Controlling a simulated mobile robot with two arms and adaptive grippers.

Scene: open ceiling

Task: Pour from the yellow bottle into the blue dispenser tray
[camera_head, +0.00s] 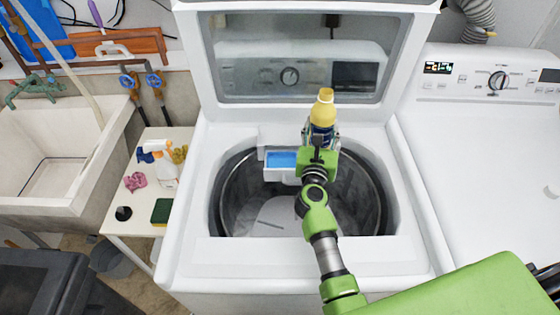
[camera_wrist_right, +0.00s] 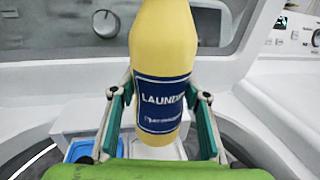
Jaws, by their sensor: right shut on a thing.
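The yellow bottle (camera_head: 323,110) with a dark blue label is held by my right gripper (camera_head: 318,146) above the back part of the open washer. It looks about upright in both views. In the right wrist view the bottle (camera_wrist_right: 163,60) sits between the two fingers (camera_wrist_right: 160,108), which close on its sides around the label. The blue dispenser tray (camera_head: 281,159) is pulled out at the back left of the washer opening, just left of my right gripper. It also shows low on the left in the right wrist view (camera_wrist_right: 80,150), partly hidden by my gripper. My left gripper is not in view.
The washer's raised lid (camera_head: 300,50) stands behind the bottle. The metal drum (camera_head: 235,195) lies open below my arm. A second white machine (camera_head: 490,170) is on the right. A small table (camera_head: 130,222) with a spray bottle (camera_head: 163,165) and a sink (camera_head: 60,150) are on the left.

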